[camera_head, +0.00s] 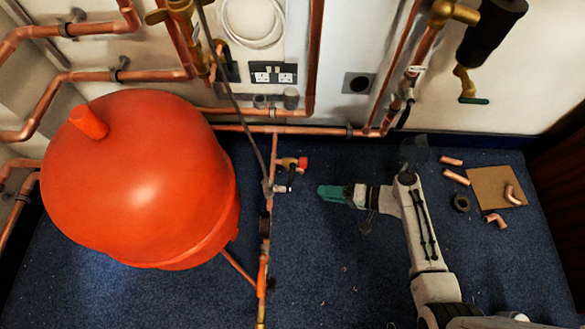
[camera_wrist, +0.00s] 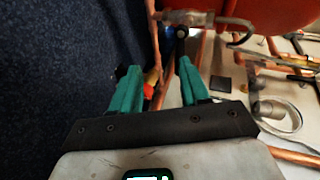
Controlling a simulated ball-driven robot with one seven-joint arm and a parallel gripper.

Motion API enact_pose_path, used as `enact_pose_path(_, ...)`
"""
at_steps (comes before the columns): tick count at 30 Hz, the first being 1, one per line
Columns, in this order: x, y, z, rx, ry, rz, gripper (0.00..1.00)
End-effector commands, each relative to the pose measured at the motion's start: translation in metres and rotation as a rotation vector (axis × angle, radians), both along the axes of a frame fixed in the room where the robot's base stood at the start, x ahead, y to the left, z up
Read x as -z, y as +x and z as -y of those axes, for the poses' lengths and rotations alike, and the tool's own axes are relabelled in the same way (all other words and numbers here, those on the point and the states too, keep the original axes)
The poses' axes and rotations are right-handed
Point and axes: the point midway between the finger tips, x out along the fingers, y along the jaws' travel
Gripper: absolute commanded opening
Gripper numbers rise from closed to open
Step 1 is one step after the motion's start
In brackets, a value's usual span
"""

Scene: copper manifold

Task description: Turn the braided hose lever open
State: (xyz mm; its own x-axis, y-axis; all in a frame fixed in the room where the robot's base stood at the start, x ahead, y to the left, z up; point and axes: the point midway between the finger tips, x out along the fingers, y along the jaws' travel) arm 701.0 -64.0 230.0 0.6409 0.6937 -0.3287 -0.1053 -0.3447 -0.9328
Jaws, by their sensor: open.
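The grey braided hose (camera_head: 238,110) runs down from the top to a grey fitting (camera_head: 268,186) on the vertical copper pipe, right of the orange vessel. A small dark lever (camera_head: 291,178) shows beside this fitting, below a brass valve with a red cap (camera_head: 303,163). In the wrist view a metal fitting (camera_wrist: 188,18) and a dark rounded end (camera_wrist: 181,32) lie beyond the fingertips; which part is the lever is hard to tell. My gripper (camera_head: 322,192) is right of the lever, apart from it. Its teal fingers (camera_wrist: 158,67) are open, with nothing held between them.
The large orange vessel (camera_head: 140,180) fills the left. Copper pipe (camera_head: 300,130) runs along the wall behind. Loose copper pieces (camera_head: 456,177), a dark roll (camera_head: 461,203) and a brown board (camera_head: 490,188) lie at right. Blue carpet (camera_head: 330,265) is mostly clear below my gripper.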

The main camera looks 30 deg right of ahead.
Motion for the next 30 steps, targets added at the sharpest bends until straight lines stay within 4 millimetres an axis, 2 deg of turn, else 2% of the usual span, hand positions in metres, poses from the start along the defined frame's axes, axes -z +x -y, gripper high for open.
enact_pose_path(3,-0.008,0.019,-0.001,0.12,0.131,0.045,0.45)
enact_pose_path(11,-0.009,0.035,-0.003,0.199,0.207,0.076,0.45)
enact_pose_path(24,0.004,0.093,-0.048,0.196,0.206,0.076,0.45)
enact_pose_path(30,0.006,0.109,-0.06,0.198,0.203,0.074,0.45)
